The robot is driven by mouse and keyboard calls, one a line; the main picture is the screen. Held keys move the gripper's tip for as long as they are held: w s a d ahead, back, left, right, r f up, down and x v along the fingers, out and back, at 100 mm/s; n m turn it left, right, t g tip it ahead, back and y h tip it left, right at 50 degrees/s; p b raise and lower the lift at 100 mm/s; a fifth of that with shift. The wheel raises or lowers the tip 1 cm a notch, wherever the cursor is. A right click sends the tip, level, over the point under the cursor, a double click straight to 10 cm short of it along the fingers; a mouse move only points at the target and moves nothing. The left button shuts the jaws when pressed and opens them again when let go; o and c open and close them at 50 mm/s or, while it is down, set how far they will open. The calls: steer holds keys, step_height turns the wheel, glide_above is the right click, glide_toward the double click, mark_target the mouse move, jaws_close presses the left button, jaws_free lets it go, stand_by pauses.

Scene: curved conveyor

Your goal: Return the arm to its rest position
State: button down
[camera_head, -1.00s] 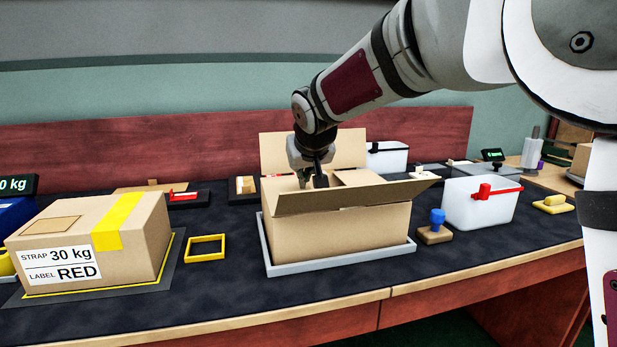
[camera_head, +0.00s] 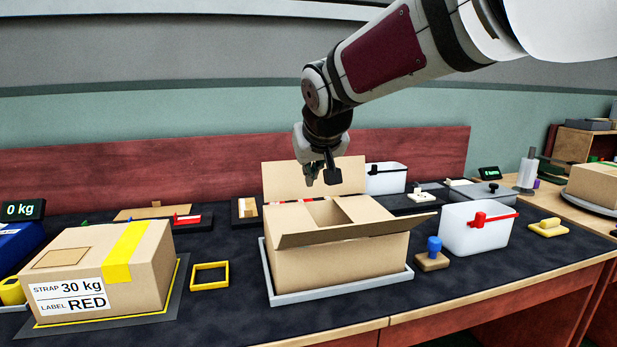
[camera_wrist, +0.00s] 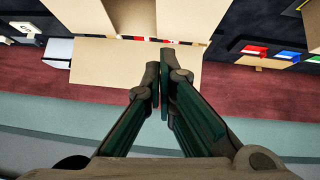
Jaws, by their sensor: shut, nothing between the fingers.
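My gripper (camera_head: 323,178) hangs above the open cardboard box (camera_head: 345,262), over its back part, clear of it and empty. In the wrist view my gripper (camera_wrist: 161,72) shows its two fingers shut together. The open box stands on a grey tray (camera_head: 342,291) in the middle of the table, with its flaps partly spread and the back flap upright. It also shows in the wrist view (camera_wrist: 187,17) beyond the fingertips. My arm reaches in from the upper right.
A taped box labelled 30 kg RED (camera_head: 108,267) sits at the left. A yellow frame (camera_head: 209,276), a blue-handled stamp (camera_head: 433,255) and a white bin with a red handle (camera_head: 472,232) flank the open box. The air above the table is free.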

steer(key=s+d+f+m+g+h, duration=0.1)
steer(key=s+d+f+g, duration=0.1)
steer(key=s+d, duration=0.75)
steer(key=s+d+f+m+g+h, duration=0.15)
steer(key=s+d, duration=0.45)
steer(key=s, duration=0.6)
steer(key=s+d+f+g, duration=0.1)
steer(key=s+f+g, duration=0.15)
steer(key=s, duration=0.55)
steer(key=s+d+f+m+g+y, duration=0.15)
steer(key=s+f, duration=0.25)
steer(key=s, duration=0.4)
steer(key=s+d+f+g, duration=0.1)
steer(key=s+d+f, duration=0.15)
steer(key=s, duration=0.65)
step_height(320, 180, up, 27)
steer(key=t+p, duration=0.4)
steer(key=p, duration=2.2)
steer(key=shift+w+a+r+h, duration=0.2)
steer(key=shift+w+h, duration=0.1)
steer(key=shift+w, duration=0.1)
